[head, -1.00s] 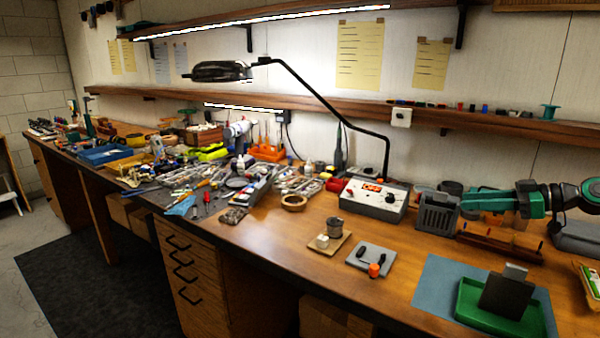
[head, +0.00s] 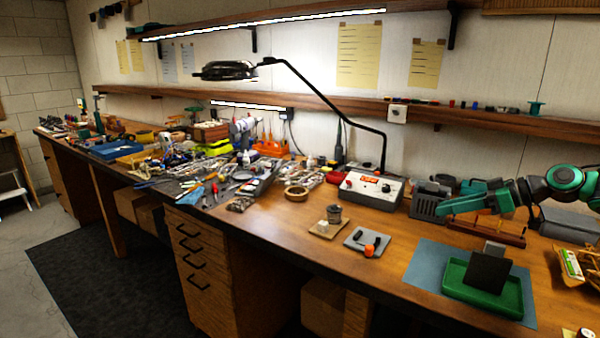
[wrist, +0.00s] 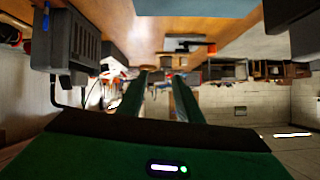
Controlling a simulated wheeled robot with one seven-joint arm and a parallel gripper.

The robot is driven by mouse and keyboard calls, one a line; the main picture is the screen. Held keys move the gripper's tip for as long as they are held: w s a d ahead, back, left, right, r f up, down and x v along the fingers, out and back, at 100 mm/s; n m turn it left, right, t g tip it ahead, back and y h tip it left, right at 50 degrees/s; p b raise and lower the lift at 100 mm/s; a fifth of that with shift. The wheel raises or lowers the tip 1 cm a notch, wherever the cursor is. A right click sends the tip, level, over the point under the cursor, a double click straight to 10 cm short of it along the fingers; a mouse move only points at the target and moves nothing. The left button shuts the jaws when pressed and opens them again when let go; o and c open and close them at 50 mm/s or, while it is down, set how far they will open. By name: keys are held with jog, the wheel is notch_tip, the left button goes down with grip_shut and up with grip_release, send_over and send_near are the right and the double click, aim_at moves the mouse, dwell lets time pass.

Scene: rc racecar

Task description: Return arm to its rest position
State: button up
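My arm (head: 565,181) reaches in from the right edge of the head view, green and black. My gripper (head: 445,208) is at its left end, pointing left above the bench, near a grey slotted box (head: 430,199) and a wooden rack (head: 485,231). In the wrist view, the two green fingers of my gripper (wrist: 160,76) stand apart. Nothing shows held between them.
A green tray (head: 455,291) with a dark block sits on a blue mat (head: 420,269) below my gripper. Tools clutter the bench's left part.

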jog(key=s+a+f+m+g+h, duration=0.25)
jog(key=s+a+h, duration=0.2)
jog(key=a, duration=0.55)
jog(key=s+a+f+m+h, duration=0.2)
jog(key=s+a+m+h, duration=0.15)
jog(key=s, duration=0.65)
jog(key=s+d+f+m+g+h, duration=0.1)
jog(key=s+d+m, duration=0.4)
jog(key=s, duration=0.8)
jog(key=s+d+f+m+g+h, duration=0.1)
jog(key=s+d+m+g, duration=0.2)
jog(key=s+d, duration=0.6)
jog(key=s+m, duration=0.2)
jog(key=s, duration=0.2)
jog(key=shift+d+f, duration=0.25)
jog(key=shift+f, duration=0.05)
jog(key=shift+s, duration=0.1)
